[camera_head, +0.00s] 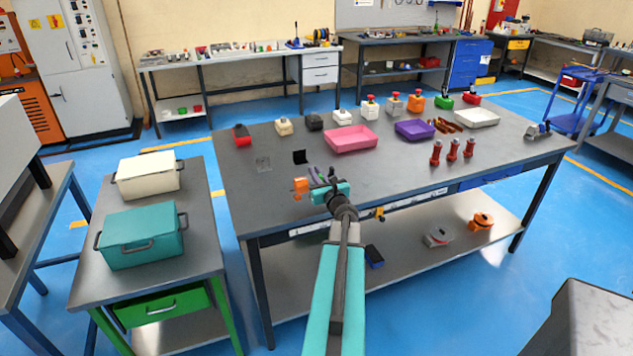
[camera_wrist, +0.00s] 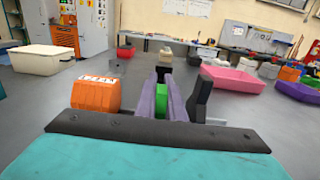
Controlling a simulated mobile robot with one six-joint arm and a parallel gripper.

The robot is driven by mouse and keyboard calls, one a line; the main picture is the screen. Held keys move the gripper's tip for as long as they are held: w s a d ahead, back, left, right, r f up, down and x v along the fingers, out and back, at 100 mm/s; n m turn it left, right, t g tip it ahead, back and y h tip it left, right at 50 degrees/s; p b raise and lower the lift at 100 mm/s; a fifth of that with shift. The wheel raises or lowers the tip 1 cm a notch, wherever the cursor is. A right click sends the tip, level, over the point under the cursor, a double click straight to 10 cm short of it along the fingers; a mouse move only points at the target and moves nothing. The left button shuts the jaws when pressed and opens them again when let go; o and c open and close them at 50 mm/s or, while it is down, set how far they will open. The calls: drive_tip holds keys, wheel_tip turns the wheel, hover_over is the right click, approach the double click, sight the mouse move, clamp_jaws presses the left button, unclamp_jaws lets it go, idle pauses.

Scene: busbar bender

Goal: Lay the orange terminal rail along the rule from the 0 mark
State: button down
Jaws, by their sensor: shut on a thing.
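My gripper (camera_head: 318,178) is over the near left part of the long grey workbench. In the wrist view its two purple fingers (camera_wrist: 170,102) are closed on a small green part (camera_wrist: 161,102). An orange block with a white label (camera_wrist: 95,94) is left of the fingers, and it also shows in the head view (camera_head: 300,188). A black upright piece (camera_wrist: 199,95) is right of them. These look like parts of the held orange terminal rail, whose underside is hidden. A pale marked strip (camera_head: 415,201) runs along the bench's front edge; I cannot tell whether it is the rule.
A pink tray (camera_head: 351,139), a purple tray (camera_head: 415,129) and several small switch boxes stand towards the back of the bench. Red handled parts (camera_head: 452,150) stand at right. A black square (camera_head: 300,157) lies behind my gripper.

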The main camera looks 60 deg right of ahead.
drive_tip(key=shift+f+p, duration=0.5)
drive_tip(key=shift+f, duration=1.25)
drive_tip(key=shift+f, duration=0.15)
drive_tip(key=c, duration=1.9)
unclamp_jaws()
drive_tip(key=shift+o, duration=0.2)
drive_tip(key=shift+r, duration=0.25)
drive_tip(key=shift+s+a+f, duration=0.15)
drive_tip(key=shift+s+a, duration=0.1)
drive_tip(key=shift+b+v, duration=1.65)
drive_tip(key=shift+v, duration=2.3)
drive_tip(key=v, duration=0.3)
drive_tip(key=shift+s, duration=0.15)
